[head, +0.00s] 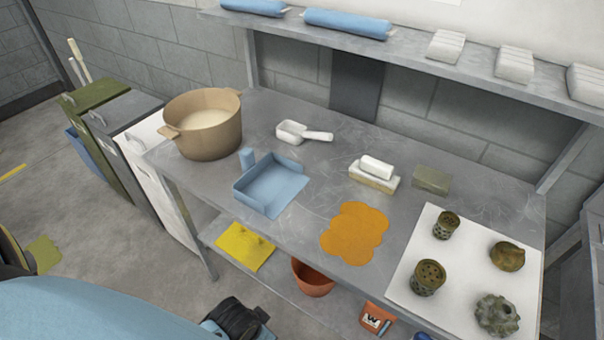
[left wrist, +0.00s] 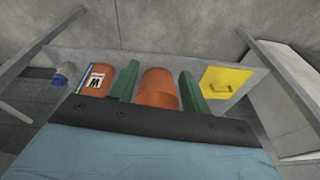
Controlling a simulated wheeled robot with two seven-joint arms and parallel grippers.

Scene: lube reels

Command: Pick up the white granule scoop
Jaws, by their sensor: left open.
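The white granule scoop (head: 292,133) lies on the grey metal workbench (head: 335,165), behind the blue dustpan-shaped tray. Its handle points right. The scoop is not visible in the left wrist view. My right gripper is not in view.
Near the scoop are a tan pot (head: 200,145), a blue tray (head: 268,187), a white block on a pale brick (head: 375,175) and an orange cloth (head: 355,232). A white mat (head: 465,255) holds metal parts. The lower shelf holds an orange bucket (head: 312,278) and yellow item (head: 245,247).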

